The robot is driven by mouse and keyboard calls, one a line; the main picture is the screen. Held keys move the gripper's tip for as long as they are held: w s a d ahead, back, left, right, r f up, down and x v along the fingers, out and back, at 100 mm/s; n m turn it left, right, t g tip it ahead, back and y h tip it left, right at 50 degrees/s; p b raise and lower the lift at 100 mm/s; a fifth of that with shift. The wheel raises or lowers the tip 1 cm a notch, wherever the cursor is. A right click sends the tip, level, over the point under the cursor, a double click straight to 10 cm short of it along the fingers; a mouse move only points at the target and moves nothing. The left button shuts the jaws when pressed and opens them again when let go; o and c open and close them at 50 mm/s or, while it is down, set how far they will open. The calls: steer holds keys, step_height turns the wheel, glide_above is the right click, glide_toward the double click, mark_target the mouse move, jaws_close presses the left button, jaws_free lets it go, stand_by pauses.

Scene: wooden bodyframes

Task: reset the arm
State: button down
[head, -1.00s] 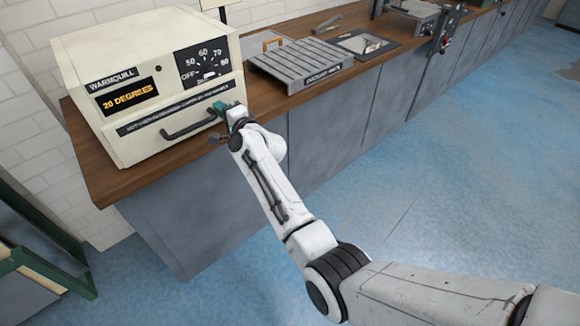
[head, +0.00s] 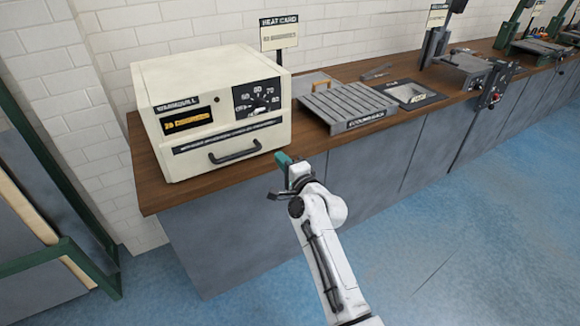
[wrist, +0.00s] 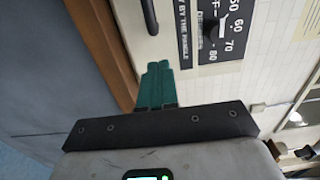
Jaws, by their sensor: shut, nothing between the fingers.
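My gripper (head: 284,162) is shut and empty. In the head view its green fingers are in front of the counter's front edge, to the right of the handle of the cream oven-like box. In the wrist view the green fingers (wrist: 156,80) lie together, pointing toward the box's front. The cream box (head: 205,80) stands on the wooden counter, with a lit display (head: 187,121), a dial (head: 258,98) and a dark handle (head: 235,153). The handle also shows at the top of the wrist view (wrist: 150,15), apart from the fingers.
A grey slatted rack (head: 345,103) and a dark-framed square panel (head: 413,94) sit right of the box. A heat card sign (head: 279,33) stands behind. A green-framed stand (head: 62,255) is at the left. Blue floor (head: 480,250) in front of the counter is open.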

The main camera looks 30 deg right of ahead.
steer(key=shift+s, duration=1.95)
steer(key=s+a+f+n+g+y+p, duration=0.1)
steer(key=s+a+f+n+g, duration=0.1)
steer(key=s+f+n+g, duration=0.5)
steer(key=s+a+f+n+g+y+p, duration=0.1)
steer(key=s+f+n, duration=0.25)
steer(key=s, duration=0.75)
steer(key=s+f+n+g+h, duration=0.2)
steer(key=s+n+g, duration=0.5)
steer(key=s, duration=1.9)
steer(key=shift+s+g+p, duration=0.35)
steer(key=shift+g, duration=0.65)
